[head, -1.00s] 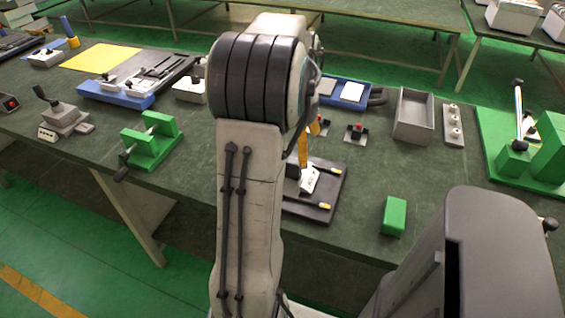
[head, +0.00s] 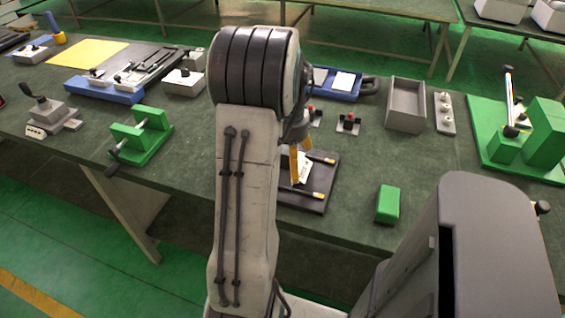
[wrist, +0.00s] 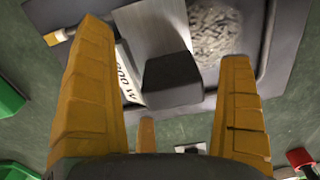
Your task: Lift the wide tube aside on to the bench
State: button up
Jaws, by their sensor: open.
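My gripper (wrist: 163,45) is open, its two orange fingers spread over a dark base plate (wrist: 300,35). Between them, in the wrist view, are a dark block (wrist: 172,78), a pale metal sheet (wrist: 150,28), a white label (wrist: 130,78) and a rough grey patch (wrist: 215,30). I see nothing gripped. In the head view the orange fingers (head: 297,165) are over the base plate (head: 315,202), partly hidden by my arm. I cannot clearly make out a wide tube near the fingers; an upright rod stands in the green fixture (head: 540,140) at right.
A green block (head: 388,204) stands right of the plate. A green clamp (head: 140,135) is at left. Bare bench lies between the green block and green fixture.

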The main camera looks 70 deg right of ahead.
jog(key=shift+c, duration=0.3)
grip_shut()
dwell(0.7)
